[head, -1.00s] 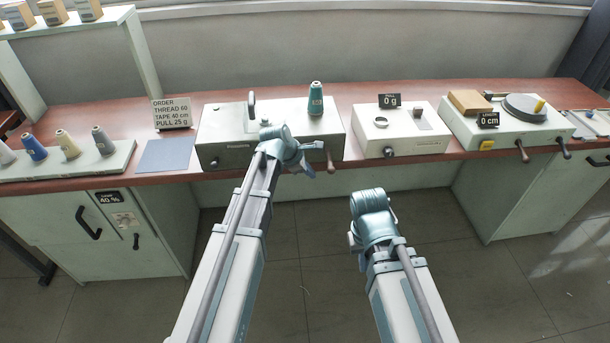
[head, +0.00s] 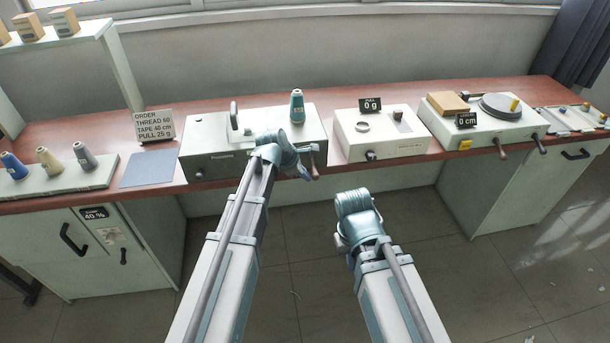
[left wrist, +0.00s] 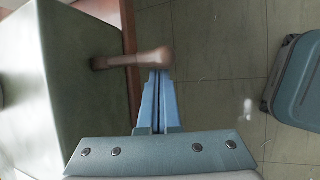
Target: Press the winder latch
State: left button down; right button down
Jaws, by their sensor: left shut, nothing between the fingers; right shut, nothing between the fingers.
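A grey-green box (head: 222,160) with a teal thread spool (head: 297,107) and an upright dark hook on top stands on the bench. A brown crank handle (head: 314,162) sticks out at its front right. I cannot tell which part is the winder latch. My left gripper (head: 304,176) is shut and empty, just left of that handle. In the left wrist view its fingertips (left wrist: 159,72) meet or nearly meet the handle (left wrist: 150,58); contact is unclear. My right gripper (head: 340,240) is low in front of the bench, its fingers mostly hidden by the wrist.
To the right stand a white box (head: 385,145) labelled 0 g and a reel machine (head: 445,128) labelled 0 cm, with a yellow block and cranks. An order card (head: 154,126), blue mat (head: 150,168) and cone rack (head: 60,180) are left. Floor below is open.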

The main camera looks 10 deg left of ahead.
aim_at(312, 173)
pick_arm(q)
jog(key=shift+r+g+p, duration=0.2)
jog(key=shift+g+p, duration=0.1)
jog(key=shift+r+g+h+p, duration=0.3)
jog(key=shift+r+g+p, duration=0.15)
jog(key=shift+g+p, duration=0.35)
jog(key=shift+r+n, duration=0.15)
jog(key=shift+n, duration=0.15)
jog(key=shift+r+g+p, duration=0.4)
jog(key=shift+g+p, duration=0.1)
jog(key=shift+g, duration=0.3)
jog(key=shift+r+h, duration=0.15)
jog(key=shift+h, duration=0.15)
jog(key=shift+w+r+p, duration=0.2)
jog(key=shift+r+p, duration=0.5)
jog(key=shift+p, duration=0.15)
dwell(0.9)
jog(key=shift+r, duration=0.15)
dwell(0.5)
jog(key=shift+r+p, duration=0.7)
jog(key=shift+p, duration=0.1)
